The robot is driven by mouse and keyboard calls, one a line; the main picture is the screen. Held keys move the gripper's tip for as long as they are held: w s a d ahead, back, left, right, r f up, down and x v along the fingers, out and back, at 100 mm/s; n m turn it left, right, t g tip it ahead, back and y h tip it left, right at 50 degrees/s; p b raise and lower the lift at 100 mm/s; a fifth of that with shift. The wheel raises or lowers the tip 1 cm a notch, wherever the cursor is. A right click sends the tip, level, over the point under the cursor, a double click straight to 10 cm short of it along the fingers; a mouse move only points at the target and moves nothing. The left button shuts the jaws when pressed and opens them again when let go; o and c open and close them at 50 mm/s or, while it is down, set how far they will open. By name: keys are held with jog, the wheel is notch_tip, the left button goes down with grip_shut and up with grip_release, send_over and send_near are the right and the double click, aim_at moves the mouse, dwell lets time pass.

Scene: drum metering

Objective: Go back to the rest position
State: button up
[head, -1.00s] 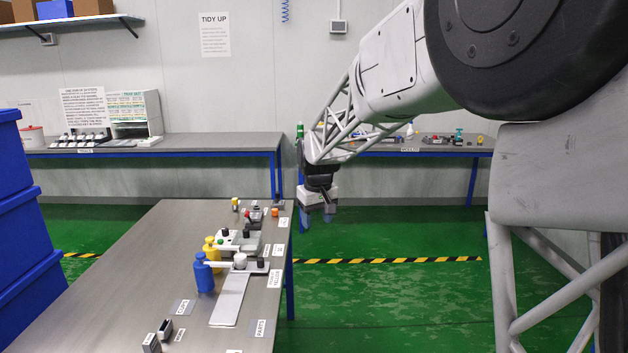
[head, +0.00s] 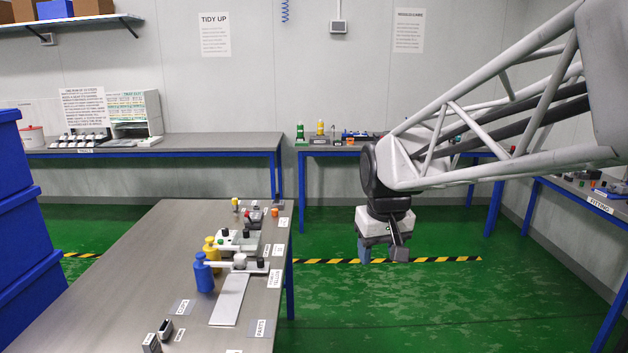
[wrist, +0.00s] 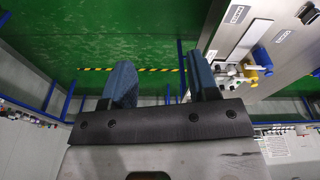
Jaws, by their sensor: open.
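My gripper (head: 381,252) hangs over the green floor, to the right of the near table, with its fingers pointing down. In the wrist view my gripper (wrist: 162,85) has its two blue fingers spread apart with nothing between them. It touches nothing in either view.
Blue crates (head: 25,230) are stacked at left. Benches stand along the back wall, and a fitting bench (head: 590,197) is at right. Open floor lies around my gripper.

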jog(key=s+d+f+m, duration=0.1)
jog(key=s+d+f, duration=0.1)
jog(key=s, duration=0.9)
jog(key=s+d+f+m, duration=0.1)
jog(key=s+d+f, duration=0.2)
jog(key=s, duration=0.8)
jog(key=shift+s+d+f+m+t, duration=0.2)
jog(key=shift+d+f+m+t, duration=0.05)
jog(key=shift+d+m+t, duration=0.2)
